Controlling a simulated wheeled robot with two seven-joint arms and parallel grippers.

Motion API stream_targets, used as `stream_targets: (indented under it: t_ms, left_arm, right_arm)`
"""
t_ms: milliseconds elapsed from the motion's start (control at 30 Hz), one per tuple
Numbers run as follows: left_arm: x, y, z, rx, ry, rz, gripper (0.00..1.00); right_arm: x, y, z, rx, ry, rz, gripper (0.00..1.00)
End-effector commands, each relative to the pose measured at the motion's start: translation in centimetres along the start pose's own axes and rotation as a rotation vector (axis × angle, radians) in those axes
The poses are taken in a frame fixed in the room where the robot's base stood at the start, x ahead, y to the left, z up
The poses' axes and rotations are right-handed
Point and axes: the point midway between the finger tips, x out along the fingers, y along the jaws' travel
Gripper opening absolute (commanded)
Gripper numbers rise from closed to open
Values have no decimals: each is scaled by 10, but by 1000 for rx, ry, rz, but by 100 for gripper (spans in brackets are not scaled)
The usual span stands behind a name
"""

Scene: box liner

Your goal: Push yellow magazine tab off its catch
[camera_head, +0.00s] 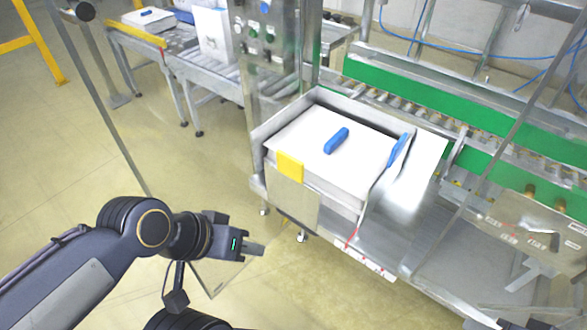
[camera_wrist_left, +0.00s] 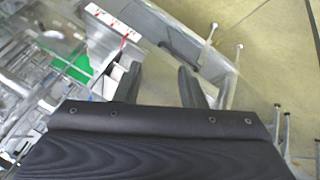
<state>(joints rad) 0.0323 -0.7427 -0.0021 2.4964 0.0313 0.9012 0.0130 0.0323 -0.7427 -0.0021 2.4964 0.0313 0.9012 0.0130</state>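The yellow magazine tab (camera_head: 290,166) is on the front left edge of the metal magazine (camera_head: 257,135), above a grey panel. It lies against the edge of the white stack (camera_head: 300,130). Its catch cannot be made out. My left gripper (camera_head: 240,235) is below and left of the tab, clearly apart from it, over the floor. In the left wrist view its two fingers (camera_wrist_left: 160,78) are spread with nothing between them. The tab cannot be made out in that view. My right gripper is not in view.
A blue block (camera_head: 336,141) lies on the white stack, and a blue piece (camera_head: 398,150) is at its right edge. A green-sided conveyor (camera_head: 430,92) runs behind. A metal post (camera_head: 100,100) rises at the left. Open floor (camera_head: 190,165) lies left of the magazine.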

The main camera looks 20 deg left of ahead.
Motion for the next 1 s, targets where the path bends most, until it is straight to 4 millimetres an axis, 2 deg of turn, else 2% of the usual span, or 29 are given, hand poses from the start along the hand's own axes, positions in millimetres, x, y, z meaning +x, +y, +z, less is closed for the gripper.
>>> stream_targets:
  t_ms: [433,467,633,733,1000]
  left_arm:
    - [0,0,0,0,0,0,36]
    - [0,0,0,0,0,0,35]
    - [-3,0,-10,92,-6,16,13]
    - [-12,-1,-30,291,-14,48,0]
    - [-46,-8,-106,1130,-1,170,0]
  right_arm:
    - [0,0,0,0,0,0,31]
    - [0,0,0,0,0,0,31]
    - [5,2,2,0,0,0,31]
    - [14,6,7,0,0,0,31]
    - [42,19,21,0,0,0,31]
